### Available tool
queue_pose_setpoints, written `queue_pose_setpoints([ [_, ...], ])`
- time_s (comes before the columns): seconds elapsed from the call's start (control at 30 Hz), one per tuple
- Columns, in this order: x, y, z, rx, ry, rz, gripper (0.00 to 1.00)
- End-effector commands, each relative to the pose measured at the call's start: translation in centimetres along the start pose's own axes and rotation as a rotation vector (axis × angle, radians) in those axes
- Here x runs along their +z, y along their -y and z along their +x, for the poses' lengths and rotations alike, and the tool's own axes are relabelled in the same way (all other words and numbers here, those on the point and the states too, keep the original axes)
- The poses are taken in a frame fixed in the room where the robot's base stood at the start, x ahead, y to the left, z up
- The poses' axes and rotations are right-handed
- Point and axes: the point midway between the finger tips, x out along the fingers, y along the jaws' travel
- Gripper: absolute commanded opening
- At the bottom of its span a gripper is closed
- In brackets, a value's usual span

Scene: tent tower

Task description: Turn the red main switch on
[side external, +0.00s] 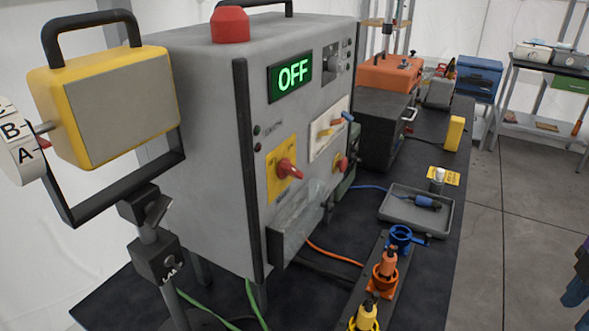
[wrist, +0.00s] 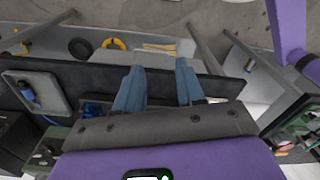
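The red main switch (side external: 288,170) is a red rotary knob on a yellow plate (side external: 275,188), low on the front of a grey cabinet (side external: 210,120). Its handle points down and to the right. A green display (side external: 290,76) above it reads OFF. My gripper (wrist: 158,80) shows two blue fingers spread apart with nothing between them. In the side view only a dark blue part of my arm's end (side external: 578,285) shows at the right edge, well away from the switch. I cannot make out the switch in the wrist view.
A grey tray (side external: 415,212) with a blue tool and a rack of coloured connectors (side external: 385,275) lie on the dark bench. Floor (side external: 510,240) is open between bench and arm.

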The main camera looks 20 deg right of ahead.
Motion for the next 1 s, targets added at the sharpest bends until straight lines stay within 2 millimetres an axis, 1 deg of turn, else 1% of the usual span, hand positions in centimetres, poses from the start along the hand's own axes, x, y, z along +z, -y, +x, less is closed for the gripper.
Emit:
queue_pose_setpoints([
  [0.07, -0.7, 0.2, 0.2, -0.007, -0.024, -0.014, 0.38],
  [0.17, -2.7, 0.6, 0.5, -0.023, -0.102, -0.054, 0.38],
  [0.27, -5.9, 1.2, 0.8, -0.038, -0.229, -0.115, 0.38],
  [0.33, -8.3, 1.5, 0.7, -0.039, -0.331, -0.158, 0.38],
  [0.4, -10.7, 1.8, 0.5, -0.029, -0.432, -0.197, 0.38],
  [0.47, -12.7, 1.8, 0.2, -0.013, -0.519, -0.227, 0.38],
  [0.5, -13.9, 1.9, 0.0, 0.002, -0.575, -0.247, 0.38],
  [0.6, -16.9, 1.7, -0.9, 0.054, -0.712, -0.286, 0.38],
  [0.7, -19.5, 1.2, -2.0, 0.128, -0.842, -0.319, 0.38],
  [0.8, -21.8, 0.5, -3.3, 0.222, -0.963, -0.344, 0.38],
  [0.9, -23.6, -0.4, -4.8, 0.337, -1.071, -0.364, 0.38],
  [1.0, -25.0, -1.5, -6.4, 0.469, -1.165, -0.376, 0.38],
])
